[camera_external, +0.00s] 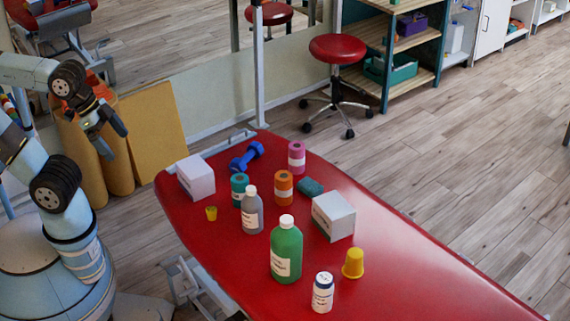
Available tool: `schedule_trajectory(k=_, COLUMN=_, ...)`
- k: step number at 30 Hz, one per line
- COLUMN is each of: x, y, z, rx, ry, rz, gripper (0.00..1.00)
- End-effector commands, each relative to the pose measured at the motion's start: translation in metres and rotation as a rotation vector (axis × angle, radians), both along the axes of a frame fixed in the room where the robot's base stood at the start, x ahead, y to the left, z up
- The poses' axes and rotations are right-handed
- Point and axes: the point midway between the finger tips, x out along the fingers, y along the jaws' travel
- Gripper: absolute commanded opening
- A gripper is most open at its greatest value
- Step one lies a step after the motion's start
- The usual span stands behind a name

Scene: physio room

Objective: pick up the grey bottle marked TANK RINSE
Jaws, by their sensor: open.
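The label is too small to read. A larger green bottle (286,254) with a white cap stands in front of it, to the lower right. A teal roll (239,190) stands close behind the grey bottle, and an orange roll (284,188) stands to its right. My gripper (112,140) is open and empty, raised at the left, clear of the table and well away from the grey bottle.
White boxes (196,177) (333,216), a blue dumbbell (246,157), a pink roll (297,156), a white jar (323,292) and a yellow cup (353,263) share the table. The table's right side is bare.

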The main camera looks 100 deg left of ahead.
Motion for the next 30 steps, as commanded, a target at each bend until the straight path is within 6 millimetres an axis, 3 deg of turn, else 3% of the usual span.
schedule_trajectory(k=19, x=0.005, y=0.001, z=0.002, rx=0.005, ry=0.007, rz=-0.002, gripper=1.00)
schedule_trajectory(k=23, x=0.024, y=0.005, z=0.004, rx=0.024, ry=0.037, rz=-0.010, gripper=1.00)
schedule_trajectory(k=30, x=0.079, y=0.021, z=0.004, rx=0.069, ry=0.117, rz=-0.044, gripper=1.00)
